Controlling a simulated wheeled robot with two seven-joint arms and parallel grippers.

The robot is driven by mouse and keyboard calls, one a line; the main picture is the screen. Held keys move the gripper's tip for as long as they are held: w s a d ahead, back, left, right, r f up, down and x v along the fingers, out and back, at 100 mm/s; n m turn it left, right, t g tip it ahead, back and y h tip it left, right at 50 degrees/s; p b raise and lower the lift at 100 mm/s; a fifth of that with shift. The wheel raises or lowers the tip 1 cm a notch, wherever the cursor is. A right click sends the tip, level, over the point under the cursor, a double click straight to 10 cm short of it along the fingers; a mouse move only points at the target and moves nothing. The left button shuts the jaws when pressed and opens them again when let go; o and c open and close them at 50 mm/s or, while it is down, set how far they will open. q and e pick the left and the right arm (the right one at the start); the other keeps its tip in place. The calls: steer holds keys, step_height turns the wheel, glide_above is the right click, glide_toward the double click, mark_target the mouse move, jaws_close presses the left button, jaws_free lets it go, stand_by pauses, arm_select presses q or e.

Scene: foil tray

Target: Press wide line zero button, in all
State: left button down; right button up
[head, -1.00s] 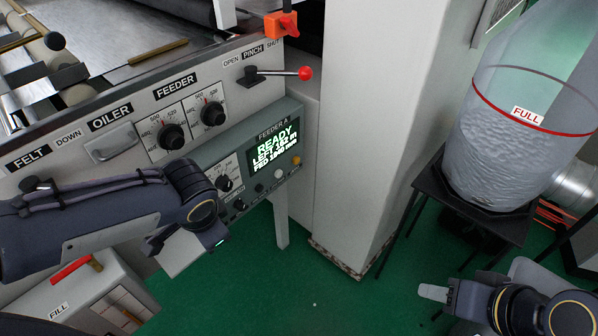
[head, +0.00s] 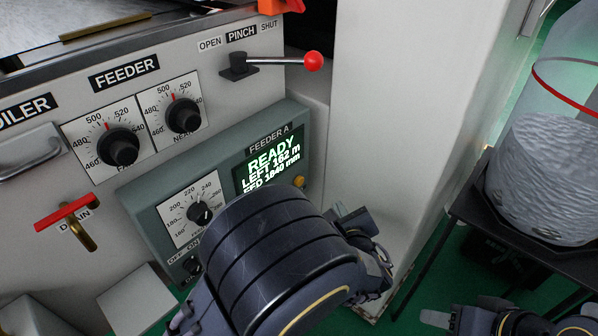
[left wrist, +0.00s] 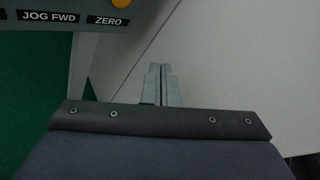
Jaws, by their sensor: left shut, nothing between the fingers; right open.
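The grey-green FEEDER A panel (head: 150,225) carries a lit display (head: 268,165) reading READY, LEFT 162 m and FED 1040 mm. A yellow-orange button (head: 299,182) sits at the panel's right end; in the left wrist view its lower edge (left wrist: 97,3) shows above the ZERO label (left wrist: 108,22). My left gripper (left wrist: 161,70) is shut and empty, below and right of that label, apart from the button. In the head view my left arm hides the panel's lower right part. My right gripper (head: 440,318) is open at the bottom right, partly cut off.
A JOG FWD label (left wrist: 48,16) is beside ZERO. Feeder dials (head: 118,148), a red-knobbed PINCH lever (head: 313,61) and a red DRAIN handle (head: 66,212) surround the panel. A pale column (head: 385,120) stands close right; a black stand (head: 478,200) holds a clear bin.

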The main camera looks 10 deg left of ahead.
mark_target(299, 181)
arm_select(q)
steer(key=shift+w+d, duration=0.15)
steer(key=shift+w, duration=0.1)
arm_select(e)
steer(key=shift+w, duration=0.25)
arm_select(q)
steer(key=w+a+b, duration=0.2)
steer(key=w+a, duration=0.3)
steer(key=a, duration=0.2)
arm_select(e)
steer(key=shift+f, duration=1.05)
arm_select(q)
steer(key=shift+w+a, duration=0.1)
arm_select(e)
steer(key=shift+f, duration=0.1)
stand_by(1.0)
